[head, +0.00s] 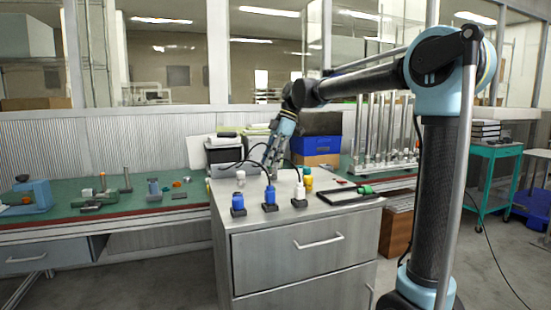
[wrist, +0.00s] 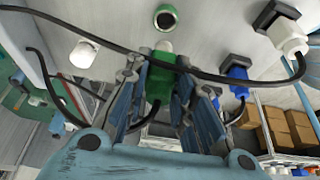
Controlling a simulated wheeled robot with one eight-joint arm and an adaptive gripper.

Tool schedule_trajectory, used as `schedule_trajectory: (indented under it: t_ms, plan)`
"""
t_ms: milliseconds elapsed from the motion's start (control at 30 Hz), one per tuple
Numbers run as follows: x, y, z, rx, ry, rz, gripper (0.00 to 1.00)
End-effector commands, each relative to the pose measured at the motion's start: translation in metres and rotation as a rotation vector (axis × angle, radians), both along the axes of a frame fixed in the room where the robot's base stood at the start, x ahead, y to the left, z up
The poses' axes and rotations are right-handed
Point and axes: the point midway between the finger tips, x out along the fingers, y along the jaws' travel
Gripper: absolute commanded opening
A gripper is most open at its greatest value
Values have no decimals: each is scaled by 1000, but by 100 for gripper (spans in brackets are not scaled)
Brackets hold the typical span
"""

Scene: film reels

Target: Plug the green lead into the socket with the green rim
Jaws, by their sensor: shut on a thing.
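In the wrist view my gripper (wrist: 160,85) is shut on the green lead (wrist: 158,88), a green plug body with a pale tip. The socket with the green rim (wrist: 165,18) is a ring with a dark centre on the grey surface, just above the plug tip in the picture. A small gap shows between tip and rim. In the head view my gripper (head: 271,168) is low over the cabinet top; the plug and the green-rimmed socket cannot be made out there.
A black cable (wrist: 110,30) crosses in front of my fingers towards a white plug (wrist: 289,38). On the cabinet top (head: 331,219) stand blue and white plugs in dark bases and a black tray (head: 345,200).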

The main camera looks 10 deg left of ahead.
Motion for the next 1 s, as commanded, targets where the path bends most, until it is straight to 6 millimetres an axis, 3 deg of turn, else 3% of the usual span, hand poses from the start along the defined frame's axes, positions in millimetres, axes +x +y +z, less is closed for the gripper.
schedule_trajectory:
  t_ms: [267,700,1000]
  plan:
    - [1,0,-11,0,0,-1,0]
    - [4,-5,-49,0,0,-9,0]
    - [4,-6,-58,0,0,-10,0]
